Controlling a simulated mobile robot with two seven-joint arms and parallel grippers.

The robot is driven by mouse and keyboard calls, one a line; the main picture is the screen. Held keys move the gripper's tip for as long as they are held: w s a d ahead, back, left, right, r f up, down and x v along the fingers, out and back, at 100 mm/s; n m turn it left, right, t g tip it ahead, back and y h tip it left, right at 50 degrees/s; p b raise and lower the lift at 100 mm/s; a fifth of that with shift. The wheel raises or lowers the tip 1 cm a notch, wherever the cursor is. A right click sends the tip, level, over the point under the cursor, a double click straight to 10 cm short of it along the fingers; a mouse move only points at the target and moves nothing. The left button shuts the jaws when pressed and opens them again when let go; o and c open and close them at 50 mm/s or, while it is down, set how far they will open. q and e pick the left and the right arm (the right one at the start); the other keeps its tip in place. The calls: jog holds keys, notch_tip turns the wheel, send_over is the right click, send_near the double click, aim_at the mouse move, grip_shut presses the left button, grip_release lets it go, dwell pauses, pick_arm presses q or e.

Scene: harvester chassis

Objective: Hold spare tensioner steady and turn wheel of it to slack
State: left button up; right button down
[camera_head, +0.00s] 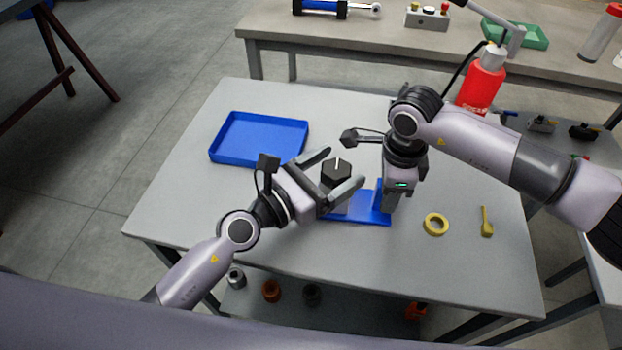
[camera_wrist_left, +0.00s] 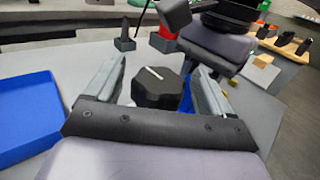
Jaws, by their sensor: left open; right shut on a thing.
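The spare tensioner has a blue base (camera_head: 367,208) on the grey table and a black wheel (camera_head: 336,172) with a white mark line on top. My left gripper (camera_head: 345,172) is open, with one finger on either side of the wheel. In the left wrist view the wheel (camera_wrist_left: 157,87) sits between the two fingers, its white line pointing up and slightly left. I cannot tell whether the fingers touch it. My right gripper (camera_head: 388,206) points down at the right end of the blue base and is shut on the tensioner there. Its fingertips are mostly hidden.
An empty blue tray (camera_head: 258,158) lies left on the table (camera_head: 200,205). A yellow tape ring (camera_head: 436,224) and a small yellow tool (camera_head: 486,222) lie to the right. A red bottle (camera_head: 482,80) stands behind my right arm. The front left of the table is clear.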

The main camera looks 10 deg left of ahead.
pick_arm(q)
jog(key=v, duration=1.1)
jog(key=shift+s, duration=0.15)
jog(key=shift+a, duration=0.1)
pick_arm(e)
jog(key=c, duration=0.7)
grip_release()
jog(key=shift+r, duration=0.1)
